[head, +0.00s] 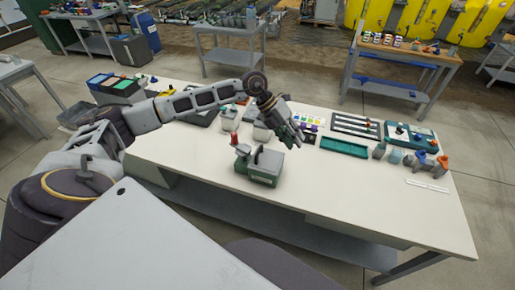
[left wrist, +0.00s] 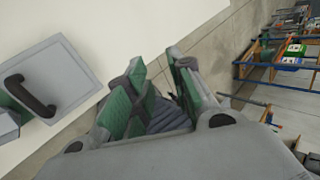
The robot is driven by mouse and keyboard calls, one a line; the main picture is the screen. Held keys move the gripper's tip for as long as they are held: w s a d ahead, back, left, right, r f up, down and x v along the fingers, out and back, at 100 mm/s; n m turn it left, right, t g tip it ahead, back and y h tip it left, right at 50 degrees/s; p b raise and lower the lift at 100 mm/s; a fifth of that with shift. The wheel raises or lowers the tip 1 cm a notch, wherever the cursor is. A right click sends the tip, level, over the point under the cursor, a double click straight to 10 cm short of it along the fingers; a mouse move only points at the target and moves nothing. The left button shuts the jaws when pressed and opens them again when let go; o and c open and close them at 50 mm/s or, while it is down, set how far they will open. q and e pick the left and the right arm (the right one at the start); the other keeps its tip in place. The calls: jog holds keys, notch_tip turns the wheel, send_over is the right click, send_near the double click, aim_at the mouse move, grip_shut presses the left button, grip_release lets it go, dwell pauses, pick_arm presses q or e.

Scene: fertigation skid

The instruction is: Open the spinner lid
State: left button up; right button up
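The spinner (head: 264,179) appears to be the small green box with a grey top near the front middle of the white table in the head view. In the left wrist view its grey square lid (left wrist: 66,62) with a dark bar handle (left wrist: 28,97) shows at the left, seemingly lying flat. My left gripper (head: 298,138) is above the table, behind and to the right of the box, apart from it. In the left wrist view its green-padded fingers (left wrist: 160,82) stand apart with nothing between them. My right gripper is not in view.
A red-topped item (head: 234,139) stands just left of the box. A green tray (head: 344,147), a rack of tools (head: 355,126) and small bottles (head: 394,156) lie to the right. Grey boxes are behind the spinner. The table's front (head: 330,205) is clear.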

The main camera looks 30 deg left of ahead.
pick_arm(q)
jog(key=s+a+n+g+y, duration=0.1)
jog(key=a+y, duration=0.4)
jog(key=a, duration=1.1)
jog(key=shift+a+r+n+y, duration=0.3)
jog(key=shift+r, duration=0.15)
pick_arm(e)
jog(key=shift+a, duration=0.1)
pick_arm(q)
jog(key=shift+f, duration=0.1)
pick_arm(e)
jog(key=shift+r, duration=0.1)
pick_arm(q)
jog(key=p, duration=0.2)
send_near(258, 151)
jog(key=f, duration=0.2)
jog(key=d+f, duration=0.1)
jog(key=f, duration=0.3)
jog(key=shift+w+d+f, duration=0.15)
jog(key=shift+w+f, duration=0.15)
jog(key=shift+f, duration=0.1)
jog(key=shift+d+f+p, duration=0.1)
jog(key=shift+f+p, duration=0.2)
jog(key=shift+f, duration=0.5)
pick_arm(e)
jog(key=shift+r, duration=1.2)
